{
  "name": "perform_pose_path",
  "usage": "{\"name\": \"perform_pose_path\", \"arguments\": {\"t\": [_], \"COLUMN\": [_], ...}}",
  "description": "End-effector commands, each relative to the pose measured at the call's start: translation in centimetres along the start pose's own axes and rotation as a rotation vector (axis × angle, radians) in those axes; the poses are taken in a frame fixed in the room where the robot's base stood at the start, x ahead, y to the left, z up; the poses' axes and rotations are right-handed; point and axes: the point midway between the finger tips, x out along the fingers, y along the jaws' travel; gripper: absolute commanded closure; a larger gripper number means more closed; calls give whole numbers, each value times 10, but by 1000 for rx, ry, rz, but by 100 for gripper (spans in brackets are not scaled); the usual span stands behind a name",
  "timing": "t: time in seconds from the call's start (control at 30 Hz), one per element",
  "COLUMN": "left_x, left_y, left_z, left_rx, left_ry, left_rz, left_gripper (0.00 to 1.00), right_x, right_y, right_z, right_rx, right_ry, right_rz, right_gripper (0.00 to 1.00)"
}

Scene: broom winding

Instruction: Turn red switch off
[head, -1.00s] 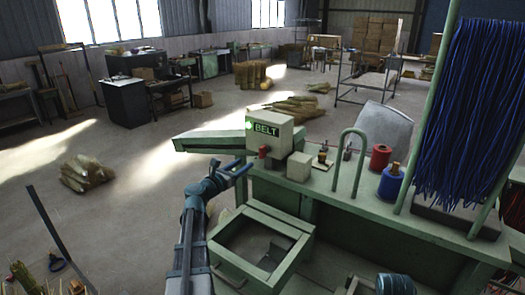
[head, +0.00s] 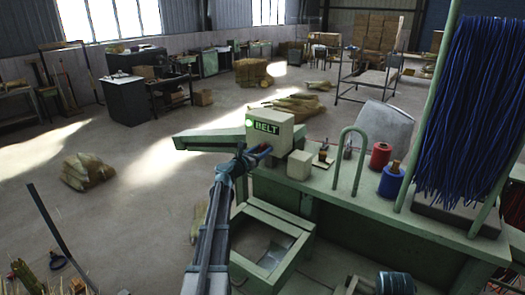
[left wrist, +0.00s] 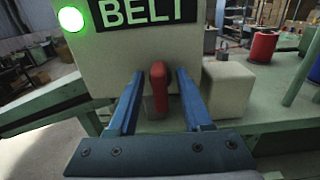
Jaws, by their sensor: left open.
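The red switch (left wrist: 159,89) is a small upright lever on the front of a beige box (head: 284,134) marked BELT. A round green light (left wrist: 71,18) glows at the box's upper left; it also shows in the head view (head: 249,122). My left gripper (left wrist: 160,80) is open, with its two blue fingers on either side of the red switch. I cannot tell whether a finger touches it. In the head view my left gripper (head: 258,154) is at the box's front and hides the switch. My right gripper is not in view.
The box stands on a green bench (head: 340,182). A small beige block (head: 299,165) sits to its right, with a red spool (head: 380,156) and a blue spool (head: 390,181) farther along. Blue strands (head: 470,100) hang at the right. A green frame (head: 265,240) stands below.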

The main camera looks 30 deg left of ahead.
Motion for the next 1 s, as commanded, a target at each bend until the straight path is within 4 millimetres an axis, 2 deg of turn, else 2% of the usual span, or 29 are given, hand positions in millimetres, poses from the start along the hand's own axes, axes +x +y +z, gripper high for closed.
{"name": "perform_pose_path", "arguments": {"t": [0.13, 0.17, 0.4, 0.43, 0.77, 1.0], "left_x": [0, 0, 0, 0, 0, 0], "left_y": [0, 0, 0, 0, 0, -1], "left_z": [0, 0, 0, 0, 0, 0], "left_rx": [0, 0, 0, 0, 27, 161], "left_ry": [0, 0, 0, 0, 0, 0], "left_rz": [0, 0, 0, 0, 0, -1], "left_gripper": [50, 54, 97, 100, 100, 100], "right_x": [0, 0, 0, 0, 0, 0], "right_y": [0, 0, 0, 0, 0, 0], "right_z": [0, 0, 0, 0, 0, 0], "right_rx": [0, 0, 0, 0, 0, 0], "right_ry": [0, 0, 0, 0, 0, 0], "right_rz": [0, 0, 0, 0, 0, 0], "right_gripper": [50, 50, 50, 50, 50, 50]}}
